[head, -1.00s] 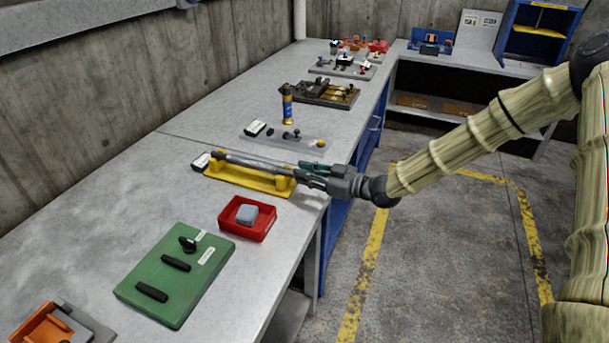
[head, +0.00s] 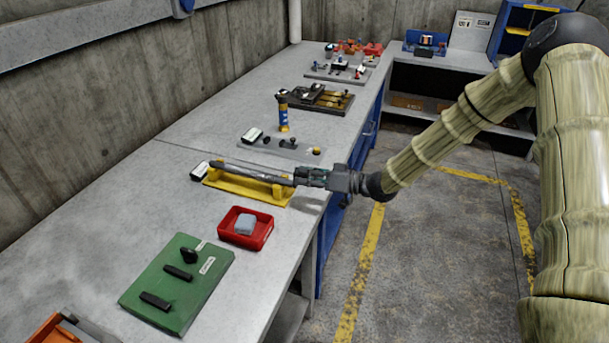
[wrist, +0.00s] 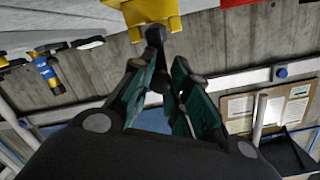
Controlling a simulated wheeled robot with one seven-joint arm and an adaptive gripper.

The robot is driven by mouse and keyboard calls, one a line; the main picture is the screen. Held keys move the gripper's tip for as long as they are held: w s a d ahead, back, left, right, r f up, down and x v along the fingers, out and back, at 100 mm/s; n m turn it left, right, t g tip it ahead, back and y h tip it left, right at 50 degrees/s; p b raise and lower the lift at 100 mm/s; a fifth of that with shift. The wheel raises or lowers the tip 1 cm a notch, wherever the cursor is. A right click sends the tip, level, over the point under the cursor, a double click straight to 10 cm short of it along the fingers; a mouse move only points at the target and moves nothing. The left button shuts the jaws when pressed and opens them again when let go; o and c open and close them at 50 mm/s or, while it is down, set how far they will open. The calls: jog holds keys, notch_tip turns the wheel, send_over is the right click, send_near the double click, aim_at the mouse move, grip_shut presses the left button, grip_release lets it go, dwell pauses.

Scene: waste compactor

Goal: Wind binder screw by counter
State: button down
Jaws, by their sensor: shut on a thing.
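The binder screw (head: 248,173) is a long grey rod lying across a yellow cradle (head: 250,194) on the counter top. A small white box with a dark face (head: 199,171), perhaps the counter, sits at the rod's left end. My gripper (head: 299,176) is at the rod's right end, shut on its dark end. In the wrist view my teal-padded fingers (wrist: 160,66) close around the dark end piece (wrist: 155,36), just below the yellow cradle (wrist: 151,10). The fingers hide part of the end, and the box's reading is too small to make out.
A red tray (head: 263,235) with a grey-blue block and a green board (head: 155,285) with black parts lie nearer. A blue and yellow bottle (head: 283,119) stands beyond the cradle. Bare bench lies to the left; the floor at right is open.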

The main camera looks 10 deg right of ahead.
jog(key=shift+d+f, duration=0.1)
jog(key=shift+f, duration=0.15)
jog(key=c, duration=1.3)
grip_release()
jog(key=shift+c, duration=0.2)
jog(key=shift+r, duration=0.1)
jog(key=shift+s+d, duration=0.1)
jog(key=shift+d, duration=0.1)
jog(key=v, duration=1.1)
jog(key=shift+d, duration=0.3)
jog(key=shift+s, duration=0.15)
